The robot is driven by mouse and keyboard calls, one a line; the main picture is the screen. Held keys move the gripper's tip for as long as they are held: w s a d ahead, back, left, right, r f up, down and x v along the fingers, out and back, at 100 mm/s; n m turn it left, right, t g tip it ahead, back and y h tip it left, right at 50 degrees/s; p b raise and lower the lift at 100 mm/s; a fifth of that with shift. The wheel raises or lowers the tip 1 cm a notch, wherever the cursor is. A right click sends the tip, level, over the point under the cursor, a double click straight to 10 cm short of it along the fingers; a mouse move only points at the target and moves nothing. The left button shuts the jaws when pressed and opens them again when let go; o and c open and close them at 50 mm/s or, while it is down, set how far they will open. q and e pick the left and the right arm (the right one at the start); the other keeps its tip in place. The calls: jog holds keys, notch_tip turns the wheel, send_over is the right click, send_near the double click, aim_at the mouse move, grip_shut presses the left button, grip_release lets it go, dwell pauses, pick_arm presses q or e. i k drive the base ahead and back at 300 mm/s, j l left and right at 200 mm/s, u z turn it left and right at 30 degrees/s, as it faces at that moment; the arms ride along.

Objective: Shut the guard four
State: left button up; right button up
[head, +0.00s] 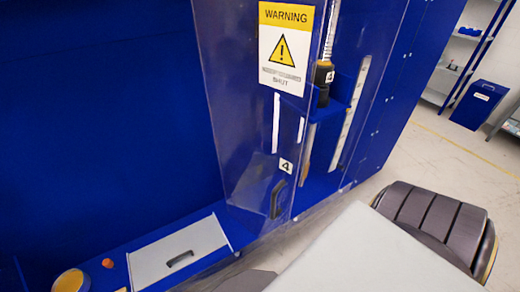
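Guard four is a clear panel (240,130) with a yellow and white warning sign (286,48), a small label "4" (286,166) and a black handle (277,198) low near its right edge. It appears to stand open, angled out from the blue bay, with a gap at its right side. Inside the bay is a black and yellow press part (323,75), also labelled 4, above a blue shelf. A white scale strip (350,110) stands to its right.
A grey drawer-like panel (180,255) with a dark handle lies lower left, near an orange item (108,263) and a yellow round item (70,281). A blue bin (478,105) and shelves stand at the far right. Open floor (440,150) shows at right.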

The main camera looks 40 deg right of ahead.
aim_at(284, 30)
jog(key=z, duration=1.15)
jog(key=k+j+z, duration=0.15)
jog(key=k+j, duration=0.2)
jog(key=k+j+z, duration=0.2)
jog(key=k, duration=0.3)
jog(key=j, duration=0.1)
